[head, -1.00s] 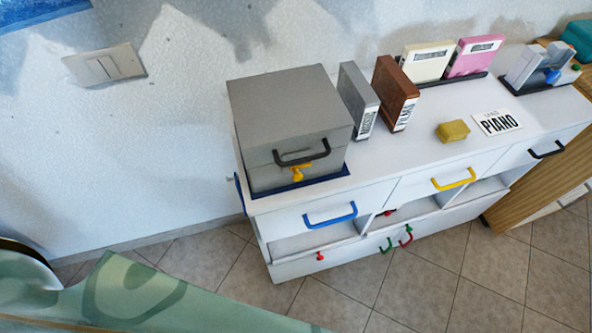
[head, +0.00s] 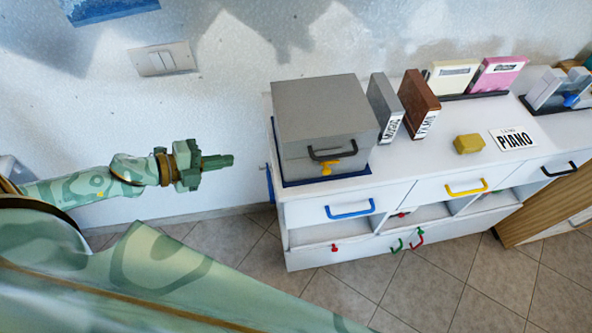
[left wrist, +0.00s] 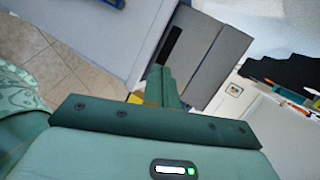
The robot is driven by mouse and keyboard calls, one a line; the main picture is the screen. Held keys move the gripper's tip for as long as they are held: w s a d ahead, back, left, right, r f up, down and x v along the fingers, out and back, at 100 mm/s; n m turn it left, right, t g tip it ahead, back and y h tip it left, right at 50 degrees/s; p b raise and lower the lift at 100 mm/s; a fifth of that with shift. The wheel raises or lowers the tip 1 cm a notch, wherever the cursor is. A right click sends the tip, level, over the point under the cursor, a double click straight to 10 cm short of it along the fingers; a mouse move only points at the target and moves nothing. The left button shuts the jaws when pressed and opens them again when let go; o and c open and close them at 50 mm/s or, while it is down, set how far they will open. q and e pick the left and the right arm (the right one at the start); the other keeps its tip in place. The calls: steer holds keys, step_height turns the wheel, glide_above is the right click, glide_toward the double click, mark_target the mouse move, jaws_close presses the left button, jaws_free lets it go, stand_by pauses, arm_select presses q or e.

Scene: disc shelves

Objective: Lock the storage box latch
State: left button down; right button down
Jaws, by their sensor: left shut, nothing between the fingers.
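The grey storage box (head: 318,108) stands on a dark blue mat (head: 292,181) at the left end of the white cabinet top. Its lid is down. A black handle (head: 332,155) is on its front, with the yellow latch (head: 330,169) just below. My left gripper (head: 231,160) is shut and empty, in the air to the left of the box and apart from it. In the left wrist view the shut fingers (left wrist: 161,83) point toward the grey box (left wrist: 205,50); the latch cannot be made out clearly there. My right gripper is not in view.
The white cabinet (head: 300,212) has blue (head: 349,209), yellow (head: 466,187) and black drawer handles. A grey book (head: 385,106), a brown book (head: 418,103), a yellow block (head: 468,144) and a PIANO card (head: 513,139) are on top. Tiled floor in front is free.

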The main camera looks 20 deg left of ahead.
arm_select(q)
steer(key=s+d+r+m+g+h, duration=0.2)
steer(key=s+d+r+m+h, duration=0.1)
steer(key=d, duration=0.5)
step_height(320, 180, up, 3)
steer(key=shift+s+r+m+h, duration=0.15)
steer(key=shift+s+m+h, duration=0.15)
steer(key=shift+m+h, duration=0.55)
steer(key=shift+d+m+y, duration=0.1)
steer(key=shift+m+y, duration=0.15)
glide_toward(323, 171)
steer(key=x, duration=0.6)
steer(key=shift+w+d+f, duration=0.2)
steer(key=shift+w+d, duration=0.05)
